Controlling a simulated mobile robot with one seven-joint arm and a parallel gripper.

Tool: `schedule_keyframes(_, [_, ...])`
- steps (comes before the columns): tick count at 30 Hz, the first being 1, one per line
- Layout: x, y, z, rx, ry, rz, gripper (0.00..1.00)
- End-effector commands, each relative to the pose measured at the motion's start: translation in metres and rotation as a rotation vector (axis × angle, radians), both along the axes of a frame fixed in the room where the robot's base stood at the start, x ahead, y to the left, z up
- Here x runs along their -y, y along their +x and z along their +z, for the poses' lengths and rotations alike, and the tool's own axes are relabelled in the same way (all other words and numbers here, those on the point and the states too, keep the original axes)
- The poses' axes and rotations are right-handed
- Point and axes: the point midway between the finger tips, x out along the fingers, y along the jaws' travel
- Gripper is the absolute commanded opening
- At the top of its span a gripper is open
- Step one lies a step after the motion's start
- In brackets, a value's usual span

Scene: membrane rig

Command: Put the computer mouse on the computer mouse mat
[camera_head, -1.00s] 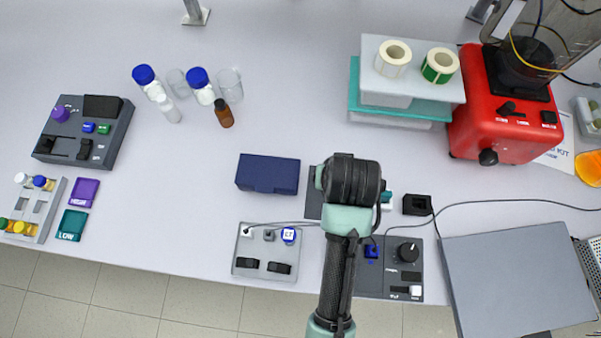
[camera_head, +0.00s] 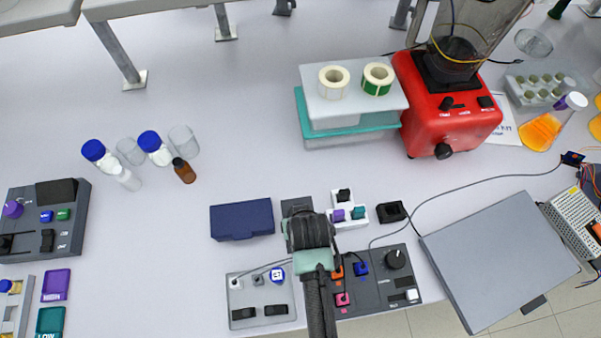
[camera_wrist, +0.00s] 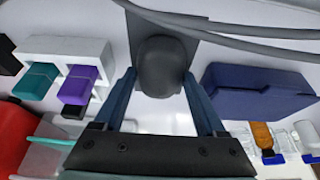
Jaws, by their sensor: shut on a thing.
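The computer mouse (camera_wrist: 162,68) is a dark grey rounded body between my gripper's two blue fingers in the wrist view. My gripper (camera_wrist: 160,78) is shut on it. The computer mouse mat (camera_wrist: 190,22) is a flat dark grey rectangle behind the mouse there. The mouse overlaps the mat's edge in that view; I cannot tell whether it touches the mat. In the head view, part of the mat (camera_head: 296,205) shows just beyond my wrist, which hides the mouse and fingers.
A navy box (camera_head: 241,219) lies left of the mat. A white block with coloured pieces (camera_head: 347,213) and a small black holder (camera_head: 391,212) stand right. Control panels (camera_head: 259,300) (camera_head: 385,280) lie on the near side. A red machine (camera_head: 446,115) stands farther back. Grey cables (camera_wrist: 235,28) cross the wrist view.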

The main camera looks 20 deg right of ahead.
Motion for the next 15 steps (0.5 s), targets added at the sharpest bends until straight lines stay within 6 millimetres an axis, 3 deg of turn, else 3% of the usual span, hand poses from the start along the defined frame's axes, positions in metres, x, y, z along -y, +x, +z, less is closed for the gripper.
schedule_keyframes(10, [0.0,0.0008,-0.0035,0.002,-0.001,0.0,0.15])
schedule_keyframes(11, [0.0,0.0007,-0.0031,0.002,-0.001,0.0,0.77])
schedule_keyframes(15, [0.0,0.0007,-0.0025,0.002,-0.001,0.0,1.0])
